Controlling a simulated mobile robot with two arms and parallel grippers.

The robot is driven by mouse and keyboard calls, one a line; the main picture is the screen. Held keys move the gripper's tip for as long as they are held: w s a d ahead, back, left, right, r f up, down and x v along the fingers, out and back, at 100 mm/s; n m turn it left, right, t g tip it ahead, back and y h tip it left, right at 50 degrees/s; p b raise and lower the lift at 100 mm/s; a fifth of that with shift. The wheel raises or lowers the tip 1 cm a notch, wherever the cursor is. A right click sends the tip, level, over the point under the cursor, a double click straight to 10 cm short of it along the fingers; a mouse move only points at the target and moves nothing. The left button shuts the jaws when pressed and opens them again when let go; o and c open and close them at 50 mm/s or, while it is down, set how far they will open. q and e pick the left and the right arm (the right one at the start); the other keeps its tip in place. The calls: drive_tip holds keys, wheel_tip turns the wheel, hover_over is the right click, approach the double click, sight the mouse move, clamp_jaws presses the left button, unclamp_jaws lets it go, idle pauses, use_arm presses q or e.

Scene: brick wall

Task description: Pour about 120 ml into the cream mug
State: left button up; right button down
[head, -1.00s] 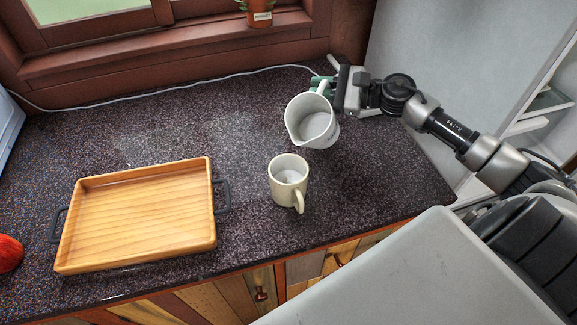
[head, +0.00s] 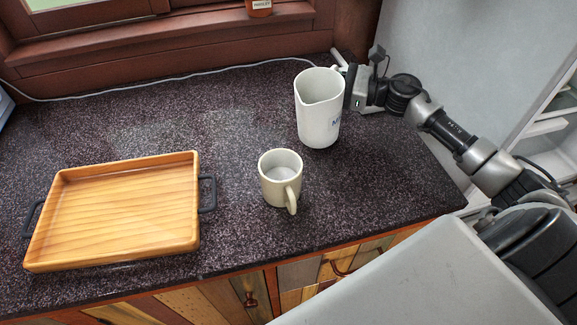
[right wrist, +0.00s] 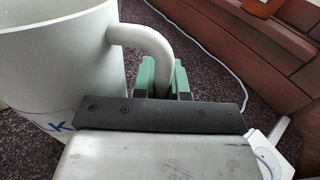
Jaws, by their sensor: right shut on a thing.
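The cream mug (head: 272,187) stands upright on the dark counter, its handle toward the front right. A pale surface shows inside it; I cannot tell how full it is. A white jug (head: 314,121) is upright behind and right of the mug, apart from it, with its spout toward the left. Whether its base touches the counter is unclear, and its contents are hidden. My right gripper (head: 345,80) is shut on the jug's handle. In the right wrist view its green fingers (right wrist: 162,80) are around the jug handle (right wrist: 150,42). My left gripper is out of view.
A wooden tray (head: 188,243) with black handles lies on the counter at left. A white cable (head: 170,80) runs along the back below the window sill, where a pot (head: 259,7) stands.

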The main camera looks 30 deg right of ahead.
drive_tip(key=shift+w+d+f+m+b, duration=0.1)
drive_tip(key=shift+f+m+b, duration=0.1)
drive_tip(key=shift+f+m, duration=0.2)
drive_tip(key=shift+w+d+f+m+b, duration=0.15)
drive_tip(key=shift+f+m, duration=0.15)
drive_tip(key=shift+m, duration=0.2)
drive_tip(key=shift+s+a, duration=0.1)
drive_tip(key=shift+s, duration=0.05)
drive_tip(key=shift+r, duration=0.1)
idle(1.9)
